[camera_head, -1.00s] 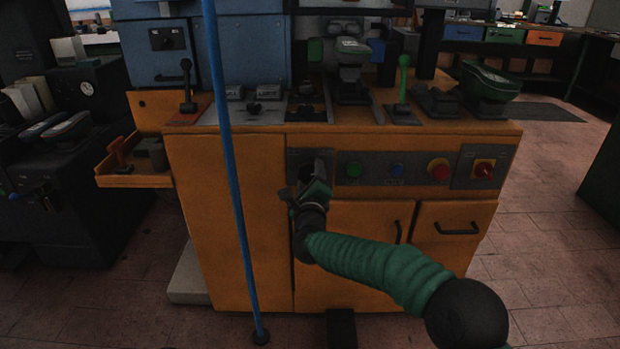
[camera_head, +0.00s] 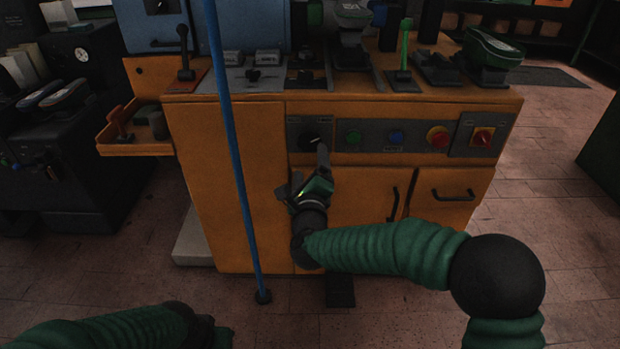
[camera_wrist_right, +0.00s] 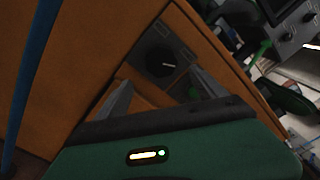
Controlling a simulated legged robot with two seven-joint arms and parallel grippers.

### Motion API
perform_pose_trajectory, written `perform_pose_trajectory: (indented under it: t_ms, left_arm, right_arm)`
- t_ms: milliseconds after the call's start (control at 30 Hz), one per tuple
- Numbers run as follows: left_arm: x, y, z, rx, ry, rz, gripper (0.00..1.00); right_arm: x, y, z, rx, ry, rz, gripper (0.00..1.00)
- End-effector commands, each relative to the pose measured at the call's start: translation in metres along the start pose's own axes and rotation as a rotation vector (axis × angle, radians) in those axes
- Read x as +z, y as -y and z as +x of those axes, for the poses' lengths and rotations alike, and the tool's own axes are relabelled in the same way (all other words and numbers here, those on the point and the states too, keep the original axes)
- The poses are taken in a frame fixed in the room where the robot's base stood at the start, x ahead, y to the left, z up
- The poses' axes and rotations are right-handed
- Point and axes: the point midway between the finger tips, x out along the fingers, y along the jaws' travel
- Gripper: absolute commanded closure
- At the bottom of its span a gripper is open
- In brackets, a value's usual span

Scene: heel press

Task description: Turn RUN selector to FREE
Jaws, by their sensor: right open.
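The RUN selector (camera_head: 314,139) is a black round knob on a grey plate at the left end of the control panel on the orange machine. Its labels are too small to read. In the right wrist view the knob (camera_wrist_right: 160,64) shows with a pale pointer mark, beyond the fingers. My right gripper (camera_head: 306,170) is open and empty, just below and in front of the knob, apart from it. Its two fingers (camera_wrist_right: 160,92) are spread in the wrist view. My left arm shows at the bottom left of the head view; its gripper's fingers are not visible.
Right of the selector are a green button (camera_head: 353,137), a blue button (camera_head: 396,137), a red button (camera_head: 438,136) and a red-yellow switch (camera_head: 482,137). A blue vertical pole (camera_head: 234,160) stands left of my right gripper. Door handles stick out below the panel.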

Motion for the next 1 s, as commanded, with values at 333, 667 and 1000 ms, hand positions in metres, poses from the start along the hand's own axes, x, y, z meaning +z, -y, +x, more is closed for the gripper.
perform_pose_trajectory:
  t_ms: [333, 667, 1000]
  left_arm:
    - [-0.005, 0.000, -0.023, 0.000, 0.000, 0.000, 0.66]
    - [-0.005, 0.000, -0.023, 0.000, 0.000, 0.000, 0.66]
    - [-0.005, 0.000, -0.023, 0.000, 0.000, 0.000, 0.66]
  right_arm:
    - [0.000, -0.001, -0.073, 0.004, -0.002, -0.001, 0.20]
    - [-0.002, -0.002, -0.078, 0.003, -0.002, 0.001, 0.20]
    - [-0.013, -0.020, -0.083, 0.132, 0.041, -0.267, 0.20]
